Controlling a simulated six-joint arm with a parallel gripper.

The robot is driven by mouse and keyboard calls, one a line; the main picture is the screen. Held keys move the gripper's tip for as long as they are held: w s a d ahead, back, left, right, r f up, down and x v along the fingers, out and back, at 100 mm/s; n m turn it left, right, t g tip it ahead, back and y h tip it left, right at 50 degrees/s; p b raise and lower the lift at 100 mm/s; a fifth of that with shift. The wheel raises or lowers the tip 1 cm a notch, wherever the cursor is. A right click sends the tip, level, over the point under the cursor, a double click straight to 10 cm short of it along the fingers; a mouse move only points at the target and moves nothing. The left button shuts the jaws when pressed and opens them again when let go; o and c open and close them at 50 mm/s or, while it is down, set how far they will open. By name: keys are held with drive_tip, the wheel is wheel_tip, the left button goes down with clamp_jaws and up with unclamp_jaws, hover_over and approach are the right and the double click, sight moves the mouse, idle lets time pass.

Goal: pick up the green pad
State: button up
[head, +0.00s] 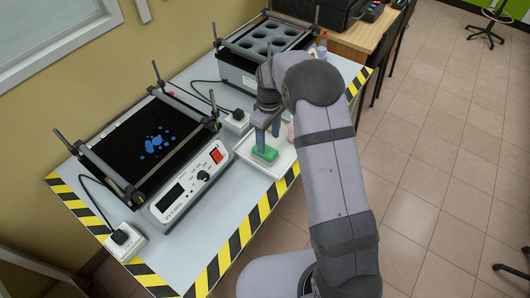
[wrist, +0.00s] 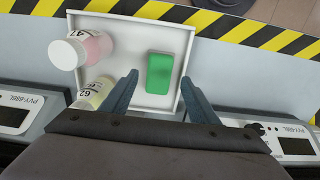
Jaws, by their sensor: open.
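The green pad (wrist: 160,72) lies flat in a shallow white tray (wrist: 153,101), near one side of it. It also shows in the head view (head: 265,154), partly covered by my gripper. My gripper (wrist: 160,92) is open and empty, with its two blue-grey fingers spread on either side of the pad in the wrist view. In the head view my gripper (head: 267,143) points down above the tray, by the pad. I cannot tell whether the fingertips touch the tray.
A shaker with a black mat (head: 150,140) and another with round wells (head: 262,42) flank the tray. A striped table edge (head: 233,243) runs along the front.

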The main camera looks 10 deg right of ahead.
sight(269, 152)
drive_tip(key=shift+s+d+f+p, duration=0.1)
drive_tip(key=shift+f+p, duration=0.65)
drive_tip(key=shift+f, duration=1.1)
drive_tip(key=shift+s+d+f+p, duration=0.1)
drive_tip(key=shift+f+p, duration=0.6)
drive_tip(key=shift+f, duration=1.1)
drive_tip(key=c, duration=0.9)
drive_tip(key=shift+r, duration=0.1)
wheel_tip(269, 152, up, 10)
drive_tip(key=shift+f+b, duration=0.1)
drive_tip(key=shift+b, duration=1.15)
